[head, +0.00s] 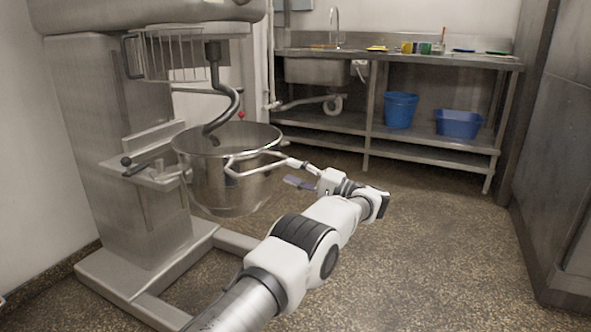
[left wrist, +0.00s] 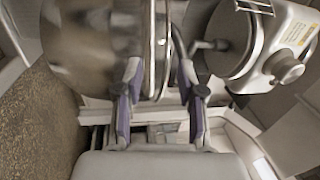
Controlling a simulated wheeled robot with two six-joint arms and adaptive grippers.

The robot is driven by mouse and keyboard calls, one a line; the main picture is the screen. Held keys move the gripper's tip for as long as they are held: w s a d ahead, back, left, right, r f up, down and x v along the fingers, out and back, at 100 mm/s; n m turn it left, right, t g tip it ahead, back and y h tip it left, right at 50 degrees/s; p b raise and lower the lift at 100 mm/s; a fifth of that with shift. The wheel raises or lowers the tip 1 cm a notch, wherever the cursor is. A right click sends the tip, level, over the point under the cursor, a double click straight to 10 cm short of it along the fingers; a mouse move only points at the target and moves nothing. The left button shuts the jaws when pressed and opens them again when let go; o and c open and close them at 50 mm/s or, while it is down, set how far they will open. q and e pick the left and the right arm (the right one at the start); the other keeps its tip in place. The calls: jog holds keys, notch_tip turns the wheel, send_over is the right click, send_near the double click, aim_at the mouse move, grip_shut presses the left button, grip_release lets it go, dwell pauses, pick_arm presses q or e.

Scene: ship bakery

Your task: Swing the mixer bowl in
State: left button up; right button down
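The mixer bowl (head: 232,185), a large steel bowl, hangs at the front of the standing mixer (head: 125,130), below the dough hook (head: 228,105). A pale looped handle (head: 236,160) sticks out from the bowl's near right side. My left gripper (head: 298,174) is at the outer end of this handle, its fingers apart. In the left wrist view, the bowl (left wrist: 95,40) fills the upper left, and its rim edge (left wrist: 160,40) runs between the spread fingers (left wrist: 158,78). I see gaps beside both fingers, and cannot tell whether either touches. My right gripper is out of view.
The wire guard (head: 172,55) is above the bowl. A steel sink bench (head: 440,60) stands along the back wall, with a blue bucket (head: 401,110) and a blue tub (head: 458,124) on its lower shelf. The speckled floor (head: 430,240) to the right is clear.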

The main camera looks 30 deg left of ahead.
pick_arm(q)
jog(key=shift+f, duration=0.1)
jog(key=c, duration=0.4)
jog(key=shift+n, duration=0.4)
grip_shut()
jog(key=s+a+f+t+h+b, duration=0.25)
jog(key=s+f+t, duration=0.5)
jog(key=t, duration=1.15)
jog(key=s+d+f+n+t+h+b, duration=0.15)
jog(key=s+h+b, duration=0.45)
jog(key=s, duration=0.9)
jog(key=n+p, duration=0.2)
jog(key=p, duration=1.1)
send_near(232, 175)
jog(key=w+a+r+b, duration=0.1)
jog(key=w, duration=0.5)
jog(key=shift+w+a+r+b, duration=0.2)
jog(key=shift+w+r+b, duration=0.05)
jog(key=shift+r+b, duration=0.15)
